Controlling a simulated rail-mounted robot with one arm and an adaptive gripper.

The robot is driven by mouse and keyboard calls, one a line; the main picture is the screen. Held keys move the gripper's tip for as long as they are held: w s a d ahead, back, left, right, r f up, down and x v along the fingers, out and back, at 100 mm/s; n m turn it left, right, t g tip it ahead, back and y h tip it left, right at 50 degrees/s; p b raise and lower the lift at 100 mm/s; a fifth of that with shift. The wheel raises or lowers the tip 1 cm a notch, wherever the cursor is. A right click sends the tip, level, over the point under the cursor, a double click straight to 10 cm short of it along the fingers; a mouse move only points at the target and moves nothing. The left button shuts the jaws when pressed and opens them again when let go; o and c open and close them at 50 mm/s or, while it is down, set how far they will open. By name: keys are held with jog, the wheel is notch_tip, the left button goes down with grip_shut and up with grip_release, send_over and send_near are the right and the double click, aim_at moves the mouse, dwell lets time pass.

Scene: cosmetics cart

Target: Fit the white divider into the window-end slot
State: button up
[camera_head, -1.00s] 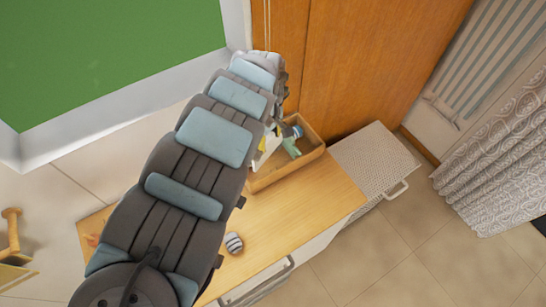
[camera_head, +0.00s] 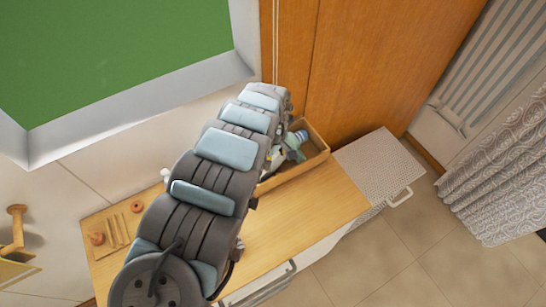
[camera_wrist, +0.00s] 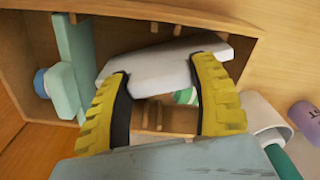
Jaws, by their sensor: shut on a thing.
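The white divider (camera_wrist: 165,66) is a pale flat piece between the two yellow fingers of my gripper (camera_wrist: 163,76) in the wrist view. My gripper is shut on it. The divider is over the wooden box, tilted against the box's walls; I cannot tell whether its edge touches a slot. The wooden box (camera_wrist: 215,17) has pairs of small ribs forming slots (camera_wrist: 165,27) on its walls. In the head view the box (camera_head: 322,150) is at the cart's back right, partly covered by my arm, which hides my gripper. I cannot tell which slot is at the window end.
A teal piece (camera_wrist: 72,60) stands across the box's left part beside a blue-capped bottle (camera_wrist: 41,84). A white tube (camera_wrist: 258,115) is right of my fingers, near a purple item (camera_wrist: 304,118). The wooden top (camera_head: 310,210) is clear in front of the box.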

jog(key=shift+f, duration=0.2)
jog(key=o, duration=1.2)
jog(key=shift+a, duration=0.1)
jog(key=shift+c, duration=0.2)
jog(key=shift+r, duration=0.1)
notch_tip(320, 180, up, 11)
jog(key=shift+w+f, duration=0.1)
jog(key=shift+f, duration=0.1)
jog(key=shift+r, duration=0.8)
